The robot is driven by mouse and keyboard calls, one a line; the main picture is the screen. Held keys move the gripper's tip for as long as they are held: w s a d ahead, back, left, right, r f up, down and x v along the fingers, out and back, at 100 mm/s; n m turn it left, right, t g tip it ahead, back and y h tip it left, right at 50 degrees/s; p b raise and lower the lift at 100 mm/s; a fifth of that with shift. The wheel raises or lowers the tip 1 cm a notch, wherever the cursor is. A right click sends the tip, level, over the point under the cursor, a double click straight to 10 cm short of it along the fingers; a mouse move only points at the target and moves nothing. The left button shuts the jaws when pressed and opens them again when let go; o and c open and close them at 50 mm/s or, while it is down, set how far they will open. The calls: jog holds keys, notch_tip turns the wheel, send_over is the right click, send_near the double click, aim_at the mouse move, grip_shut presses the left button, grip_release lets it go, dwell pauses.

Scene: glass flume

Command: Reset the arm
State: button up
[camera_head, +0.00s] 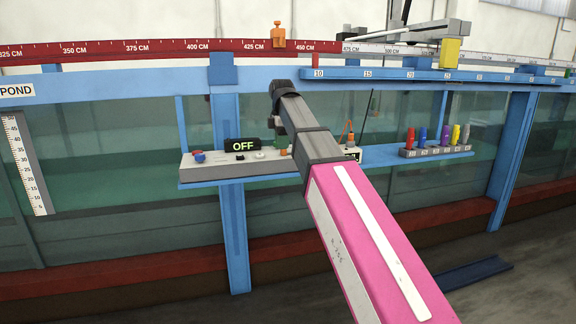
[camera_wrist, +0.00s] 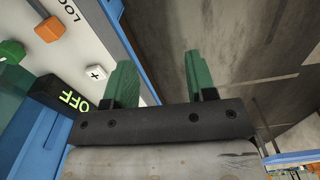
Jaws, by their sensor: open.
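My pink and grey arm (camera_head: 365,240) reaches up from the lower right in the head view, its dark far end in front of the flume. My gripper (camera_wrist: 157,82) shows in the wrist view with two green fingers set apart and nothing between them. In the head view the fingers are mostly hidden behind the arm. The control box (camera_head: 235,163) sits on a blue shelf beside the arm's end, and its display (camera_head: 242,145) reads OFF. In the wrist view the OFF display (camera_wrist: 62,96) lies left of the fingers, with an orange button (camera_wrist: 48,29) and a green button (camera_wrist: 12,51) farther up.
The blue shelf (camera_head: 225,182) runs along the flume glass. A rack (camera_head: 436,151) of several coloured cylinders stands on it to the right. A blue upright (camera_head: 229,220) stands left of my arm. An orange marker (camera_head: 278,38) sits on the red ruler rail (camera_head: 120,50). Open floor (camera_head: 535,270) lies at right.

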jog(key=s+d+f+m, duration=0.1)
jog(key=d+f+m, duration=0.25)
jog(key=f, duration=0.55)
jog(key=s+d+f+m, duration=0.2)
jog(key=d+f+m, duration=0.15)
jog(key=f, duration=0.55)
jog(key=s+d+f+m, duration=0.1)
jog(key=d+f+m, duration=0.25)
jog(key=f, duration=0.55)
jog(key=s+d+f+m, duration=0.5)
jog(key=s+f, duration=0.2)
jog(key=f, duration=0.3)
jog(key=s+d+f+m, duration=0.4)
jog(key=s+f, duration=0.3)
jog(key=f, duration=0.3)
jog(key=shift+d+f+m, duration=0.15)
jog(key=shift+d+m, duration=0.2)
jog(key=shift+d, duration=0.5)
